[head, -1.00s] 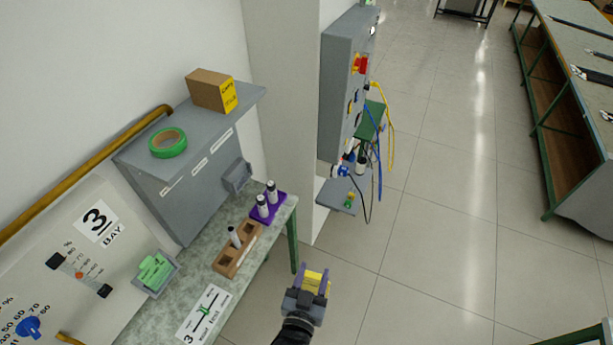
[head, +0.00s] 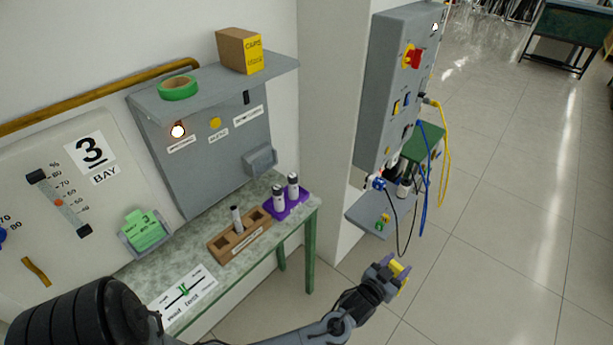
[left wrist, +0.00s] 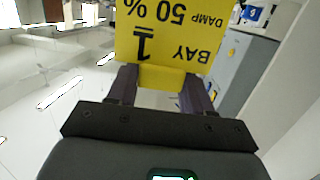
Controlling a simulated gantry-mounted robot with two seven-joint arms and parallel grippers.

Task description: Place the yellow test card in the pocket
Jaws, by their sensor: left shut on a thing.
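My left gripper (head: 398,271) is shut on the yellow test card (left wrist: 165,35), out over the floor to the right of the bench. In the left wrist view the card stands between the fingers and shows upside-down print: "BAY 1", "DAMP 50 %". In the head view only small yellow parts of it show. A grey pocket (head: 262,162) sits on the front of the grey cabinet; I see no card in it. Another grey pocket (head: 165,242) on the Bay 3 board holds green cards (head: 141,230). The gripper is apart from both pockets. My right gripper is not in view.
The bench (head: 200,262) carries a wooden rack (head: 222,250) with a rod and a purple holder (head: 297,203) with two bottles. A grey control box (head: 385,90) with hanging cables and a small shelf (head: 362,216) stands beyond the white pillar (head: 325,130).

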